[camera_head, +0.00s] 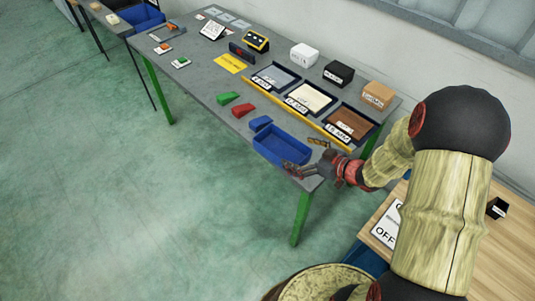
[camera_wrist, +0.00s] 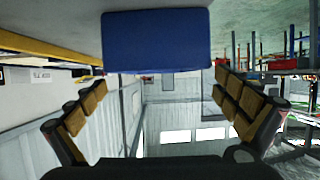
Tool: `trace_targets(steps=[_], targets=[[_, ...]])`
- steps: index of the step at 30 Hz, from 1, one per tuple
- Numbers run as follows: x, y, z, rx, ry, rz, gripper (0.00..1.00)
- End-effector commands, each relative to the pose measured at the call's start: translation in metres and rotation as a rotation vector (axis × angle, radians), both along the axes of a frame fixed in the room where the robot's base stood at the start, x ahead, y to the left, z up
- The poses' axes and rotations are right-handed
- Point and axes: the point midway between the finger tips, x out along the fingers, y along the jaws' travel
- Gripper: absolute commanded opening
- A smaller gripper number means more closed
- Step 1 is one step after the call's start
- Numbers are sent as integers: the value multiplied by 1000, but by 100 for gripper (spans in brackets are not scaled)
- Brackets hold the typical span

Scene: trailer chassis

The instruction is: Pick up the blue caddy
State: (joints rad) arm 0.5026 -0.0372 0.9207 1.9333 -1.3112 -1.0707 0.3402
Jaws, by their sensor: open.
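A blue open-topped caddy (camera_head: 268,155) sits at the front right corner of the grey table. A blue surface, most likely the caddy's side, fills the upper middle of the wrist view (camera_wrist: 157,42), ahead of the fingertips. My gripper (camera_head: 291,170) is at the caddy's near right side, low by the table corner. In the wrist view its two fingers (camera_wrist: 160,84) are spread wide with nothing between them. I cannot tell whether a finger touches the caddy. The gripper hides part of the caddy's near right end.
Small blue (camera_head: 260,123), red (camera_head: 242,110) and green (camera_head: 228,98) pieces lie in a row behind the caddy. A yellow strip (camera_head: 300,115) separates them from dark-rimmed trays (camera_head: 350,124). A wooden surface (camera_head: 470,265) is at right. The floor in front of the table is clear.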

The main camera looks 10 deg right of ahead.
Motion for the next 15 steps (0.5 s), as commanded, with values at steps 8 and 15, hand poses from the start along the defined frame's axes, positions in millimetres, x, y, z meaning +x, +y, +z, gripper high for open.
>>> trace_targets(steps=[8, 15], targets=[[20, 16, -12, 0, 0, 2, 100], [45, 34, -21, -1, -2, 5, 100]])
